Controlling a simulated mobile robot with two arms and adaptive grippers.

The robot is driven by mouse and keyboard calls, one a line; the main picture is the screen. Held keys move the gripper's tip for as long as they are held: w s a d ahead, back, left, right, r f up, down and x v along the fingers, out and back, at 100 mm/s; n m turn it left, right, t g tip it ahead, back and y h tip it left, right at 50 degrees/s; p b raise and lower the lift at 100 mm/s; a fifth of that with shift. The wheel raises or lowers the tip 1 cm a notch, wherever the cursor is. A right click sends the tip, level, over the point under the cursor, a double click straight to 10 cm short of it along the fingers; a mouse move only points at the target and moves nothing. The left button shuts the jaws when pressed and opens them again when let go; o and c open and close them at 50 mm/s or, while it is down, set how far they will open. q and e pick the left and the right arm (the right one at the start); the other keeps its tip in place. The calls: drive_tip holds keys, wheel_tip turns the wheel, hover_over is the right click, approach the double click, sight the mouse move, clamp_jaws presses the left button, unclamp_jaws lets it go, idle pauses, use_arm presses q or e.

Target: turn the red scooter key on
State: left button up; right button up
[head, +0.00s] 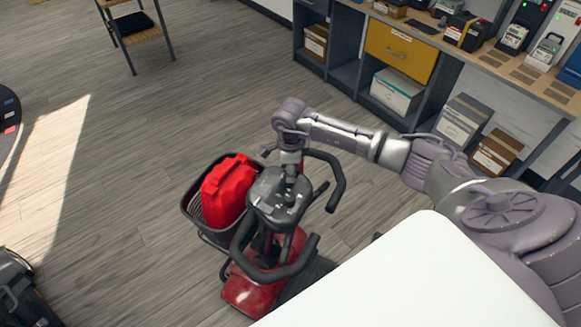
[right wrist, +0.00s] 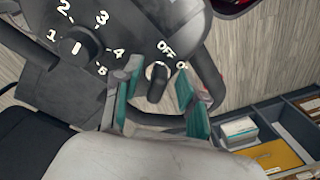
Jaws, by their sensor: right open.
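The red scooter (head: 248,294) stands on the floor with its dark grey console (head: 268,203) between curved black handlebars. My right gripper (head: 290,178) reaches down over the console. In the right wrist view the black key (right wrist: 156,88) sits in a round light-rimmed switch. "OFF" and a partly hidden "O…" label are printed beside it. My right gripper (right wrist: 157,102) is open, its teal finger pads on either side of the key with visible gaps. Whether a pad touches it lower down I cannot tell. My left gripper is not in view.
A dial (right wrist: 77,47) numbered 1 to 5 lies left of the key. A workbench with a yellow drawer (head: 398,52) stands at the back right. Open wooden floor lies left of the scooter.

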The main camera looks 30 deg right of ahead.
clamp_jaws()
idle(0.4)
drive_tip(key=m+b, duration=0.2)
drive_tip(key=shift+w+d+f+m, duration=0.1)
drive_tip(key=shift+m, duration=0.3)
drive_tip(key=m+b, duration=0.1)
drive_tip(key=m, duration=0.1)
drive_tip(key=shift+w+d+m+g+y, duration=0.1)
drive_tip(key=shift+m+g+y, duration=0.2)
drive_tip(key=m+b, duration=0.1)
drive_tip(key=m, duration=0.2)
drive_tip(key=shift+d+b, duration=0.15)
drive_tip(key=shift+b, duration=0.25)
drive_tip(key=shift+d+m+y+b, duration=0.15)
drive_tip(key=shift+m+y+b, duration=0.2)
drive_tip(key=shift+m, duration=1.35)
